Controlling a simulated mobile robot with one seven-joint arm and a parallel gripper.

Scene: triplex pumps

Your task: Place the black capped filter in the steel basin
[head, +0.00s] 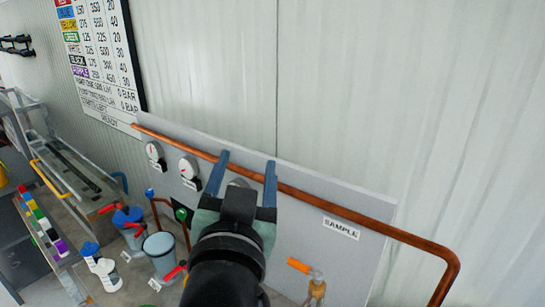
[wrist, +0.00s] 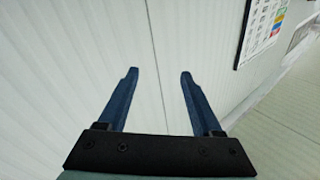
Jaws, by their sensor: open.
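My gripper (head: 247,160) is open and empty, raised in front of the grey pump panel (head: 330,258). Low on the left in the head view stand a blue-topped canister (head: 128,216), a grey-blue canister (head: 160,246) and a small white container (head: 107,268). My arm hides part of the panel and the area below it.
A copper pipe (head: 350,207) runs along the panel top and bends down at the right. Two gauges (head: 188,167), a SAMPLE label (head: 341,228) and an orange-handled tap (head: 300,266) are on the panel. A rack of coloured blocks (head: 40,222) is at left.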

